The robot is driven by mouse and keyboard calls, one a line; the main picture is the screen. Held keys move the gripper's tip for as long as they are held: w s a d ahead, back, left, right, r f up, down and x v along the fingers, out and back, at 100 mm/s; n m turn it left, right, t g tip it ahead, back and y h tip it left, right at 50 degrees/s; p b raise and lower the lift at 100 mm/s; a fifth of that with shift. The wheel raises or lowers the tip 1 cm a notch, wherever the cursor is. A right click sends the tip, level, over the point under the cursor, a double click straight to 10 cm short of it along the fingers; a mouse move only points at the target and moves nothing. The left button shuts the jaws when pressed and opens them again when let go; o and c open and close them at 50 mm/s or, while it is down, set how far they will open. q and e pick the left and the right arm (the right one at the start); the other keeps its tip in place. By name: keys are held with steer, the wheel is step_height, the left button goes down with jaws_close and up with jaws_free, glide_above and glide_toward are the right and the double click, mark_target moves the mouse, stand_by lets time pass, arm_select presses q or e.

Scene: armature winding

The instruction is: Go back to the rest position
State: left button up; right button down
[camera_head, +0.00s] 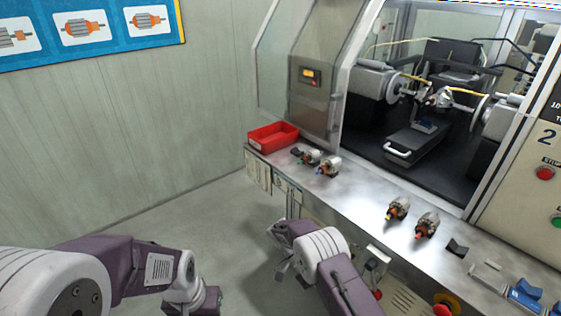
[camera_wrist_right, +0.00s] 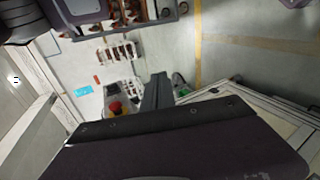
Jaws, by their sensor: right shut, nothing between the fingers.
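My left arm comes in from the left in the head view. Its wrist end (camera_head: 195,300) is over the floor at the bottom, and its fingers cannot be made out. My right arm comes up from the bottom centre. My right gripper (camera_head: 280,266) is shut and empty, just in front of the bench's left part and apart from everything on it. In the right wrist view a dark part of my own arm fills the lower half. Two armatures (camera_head: 328,166) sit at the bench's left and two more (camera_head: 427,225) sit further right.
The metal bench (camera_head: 365,190) runs along the winding machine (camera_head: 430,100), whose bay is open. A red bin (camera_head: 272,136) stands at the bench's left end. A red emergency button (camera_head: 446,304) is on the bench front. The floor (camera_head: 175,225) to the left is clear.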

steer(key=w+d+r+m+y, duration=0.2)
steer(key=w+d+r, duration=0.1)
steer(key=r, duration=0.5)
steer(key=s+d+r+t+y, duration=0.2)
steer(key=s+r+t+y, duration=0.1)
steer(key=s+r, duration=0.2)
step_height(320, 180, down, 8)
steer(key=s+a+n+t+y, duration=0.2)
steer(key=s+n+t+y, duration=0.1)
steer(key=n+t, duration=0.4)
steer(key=n+y, duration=0.1)
steer(key=n, duration=0.2)
steer(key=shift+a+r+n+t, duration=0.2)
steer(key=shift+n+t, duration=0.1)
steer(key=shift+t, duration=0.1)
